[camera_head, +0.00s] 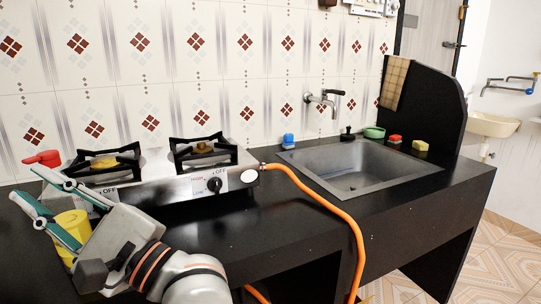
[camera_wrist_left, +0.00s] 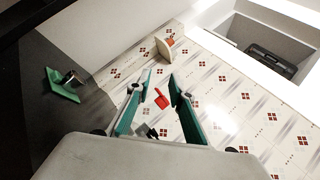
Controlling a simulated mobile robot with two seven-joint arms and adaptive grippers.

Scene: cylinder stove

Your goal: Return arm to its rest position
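My left gripper (camera_head: 25,182) is at the lower left of the head view, in front of the stove's left end. Its two green-lined fingers are spread apart with nothing held between them. In the left wrist view the gripper (camera_wrist_left: 160,76) also shows open, with the tiled wall and a small red thing (camera_wrist_left: 161,99) seen through the gap. My right gripper does not show in the head view.
A two-burner stove (camera_head: 180,195) stands on the black counter, with an orange hose (camera_head: 345,215) from its right end. A yellow container (camera_head: 72,226) is partly hidden behind my left gripper. A red item (camera_head: 43,158) is nearby. A sink (camera_head: 360,168) is at right.

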